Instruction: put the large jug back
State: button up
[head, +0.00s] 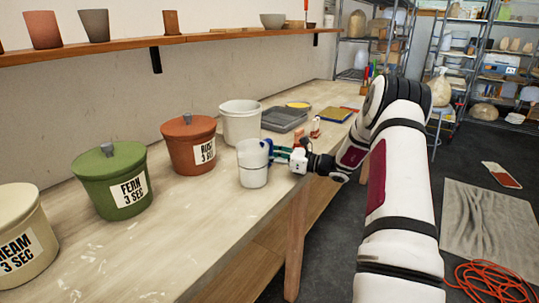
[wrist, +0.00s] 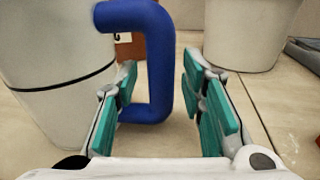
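The large jug (head: 252,170) is white with a dark line around it and a blue handle. It stands upright on the workbench, its handle towards my gripper (head: 281,154). In the wrist view the jug body (wrist: 50,60) fills the left side, and its blue handle (wrist: 160,60) stands upright in the middle. My gripper (wrist: 160,85) is open, with one teal-padded finger on each side of the handle.
A white bucket (head: 240,124) stands close behind the jug. Lidded buckets in rust (head: 190,148), green (head: 113,185) and cream (head: 20,230) line the wall side of the bench. Grey trays (head: 284,119) lie farther back. A wall shelf (head: 190,38) runs above. Bench front is clear.

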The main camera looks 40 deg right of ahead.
jog(key=shift+r, duration=0.2)
jog(key=v, duration=1.2)
jog(key=shift+f, duration=0.1)
jog(key=shift+s, duration=0.1)
